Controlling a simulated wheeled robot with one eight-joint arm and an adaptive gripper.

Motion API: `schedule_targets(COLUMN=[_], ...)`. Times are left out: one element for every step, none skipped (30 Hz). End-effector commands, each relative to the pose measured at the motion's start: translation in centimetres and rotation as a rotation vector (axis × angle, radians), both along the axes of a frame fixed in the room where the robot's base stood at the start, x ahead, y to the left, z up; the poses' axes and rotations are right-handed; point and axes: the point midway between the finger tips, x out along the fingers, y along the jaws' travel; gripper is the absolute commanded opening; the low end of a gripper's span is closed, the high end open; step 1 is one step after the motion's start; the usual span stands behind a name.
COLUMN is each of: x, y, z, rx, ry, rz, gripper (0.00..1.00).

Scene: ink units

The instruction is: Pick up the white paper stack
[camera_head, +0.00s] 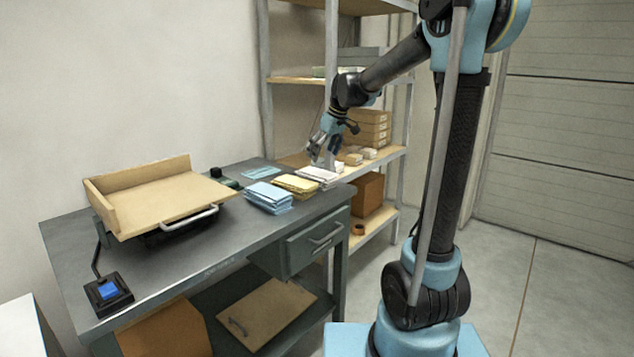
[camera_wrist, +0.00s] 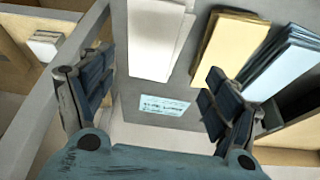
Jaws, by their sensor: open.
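The white paper stack (camera_head: 318,174) lies near the far right end of the dark workbench, beside the yellow stack. In the wrist view the white stack (camera_wrist: 155,38) lies flat at the top, between and beyond my fingers. My gripper (camera_head: 325,150) is open and empty, above and close to the white stack in the head view. In the wrist view my open gripper (camera_wrist: 155,98) has its two fingers spread wide, with the bench edge and a small label (camera_wrist: 164,105) between them. The far end of the white stack is cut off in the wrist view.
The yellow stack (camera_head: 296,185) and blue stack (camera_head: 268,197) lie close to the left of the white one. A wooden tray (camera_head: 165,199) and a blue-button box (camera_head: 108,293) are on the bench (camera_head: 215,255). A shelf rack upright (camera_head: 331,85) stands right behind the stacks.

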Motion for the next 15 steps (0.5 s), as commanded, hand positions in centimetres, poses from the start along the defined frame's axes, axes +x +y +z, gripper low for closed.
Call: schedule_targets(x=[0.3, 0.4, 0.6, 0.8, 0.9, 1.0, 1.1, 1.3, 1.4, 1.4, 1.5, 1.6, 1.6, 1.6, 1.7], y=[0.3, 0.4, 0.6, 0.8, 0.9, 1.1, 1.2, 1.3, 1.5, 1.5, 1.6, 1.7, 1.7, 1.8, 1.8], z=[-0.9, -1.4, -2.1, -2.5, -3.0, -3.6, -4.0, -4.4, -4.9, -5.1, -5.4, -5.7, -5.8, -5.9, -6.0], rx=[0.0, 0.0, 0.0, 0.0, 0.0, 0.0, 0.0, 0.0, 0.0, 0.0, 0.0, 0.0, 0.0, 0.0, 0.0], ry=[0.0, 0.0, 0.0, 0.0, 0.0, 0.0, 0.0, 0.0, 0.0, 0.0, 0.0, 0.0, 0.0, 0.0, 0.0], rz=[0.0, 0.0, 0.0, 0.0, 0.0, 0.0, 0.0, 0.0, 0.0, 0.0, 0.0, 0.0, 0.0, 0.0, -0.001], gripper=[0.82, 0.82, 0.82, 0.82, 0.82, 0.82, 0.82, 0.82, 0.82, 0.82, 0.82, 0.82, 0.82, 0.82, 0.82])
